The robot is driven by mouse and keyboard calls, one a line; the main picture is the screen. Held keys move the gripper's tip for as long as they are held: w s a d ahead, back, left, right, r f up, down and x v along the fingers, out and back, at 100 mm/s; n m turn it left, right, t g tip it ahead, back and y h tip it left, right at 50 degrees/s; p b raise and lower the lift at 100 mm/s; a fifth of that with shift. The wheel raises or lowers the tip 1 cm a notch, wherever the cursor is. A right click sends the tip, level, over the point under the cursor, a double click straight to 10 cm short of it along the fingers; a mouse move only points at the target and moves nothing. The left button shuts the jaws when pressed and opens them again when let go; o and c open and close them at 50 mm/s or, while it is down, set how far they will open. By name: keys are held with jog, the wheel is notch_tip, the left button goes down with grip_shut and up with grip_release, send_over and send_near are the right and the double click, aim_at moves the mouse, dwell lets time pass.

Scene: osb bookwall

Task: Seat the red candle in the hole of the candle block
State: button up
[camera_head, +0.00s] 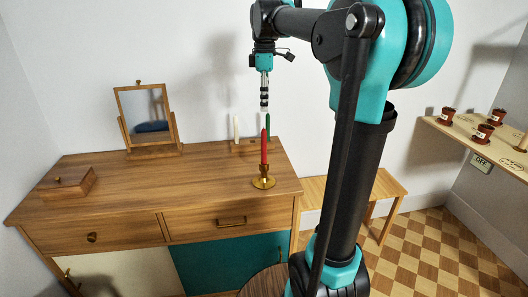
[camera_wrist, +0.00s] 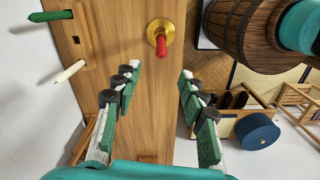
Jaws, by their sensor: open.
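The red candle (camera_head: 264,148) stands upright in a brass candle holder (camera_head: 263,183) near the dresser's right front. In the wrist view the red candle (camera_wrist: 161,46) points toward the camera from its brass holder (camera_wrist: 153,28). The candle block (camera_head: 247,146) lies at the back, with a white candle (camera_head: 236,128) and a green candle (camera_head: 267,125) standing in it. In the wrist view the block (camera_wrist: 78,52) shows a dark spot between the white candle (camera_wrist: 70,71) and green candle (camera_wrist: 50,16). My gripper (camera_wrist: 160,72) is open and empty, above and apart from the red candle.
The dresser top (camera_head: 190,178) also carries a tilted mirror (camera_head: 145,112) and a small wooden box (camera_head: 67,184). A wooden barrel (camera_wrist: 238,35) stands beside the dresser in the wrist view. A wooden bench (camera_head: 314,190) is right of the dresser. The dresser's middle is clear.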

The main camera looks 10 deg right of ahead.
send_near(264, 141)
jog(key=f, duration=0.2)
jog(key=w+f, duration=0.1)
jog(key=f, duration=0.2)
jog(key=shift+w+d+f, duration=0.1)
jog(key=shift+w+d, duration=0.05)
jog(key=shift+d, duration=0.05)
jog(key=shift+a+f, duration=0.15)
jog(key=shift+f, duration=2.6)
grip_shut()
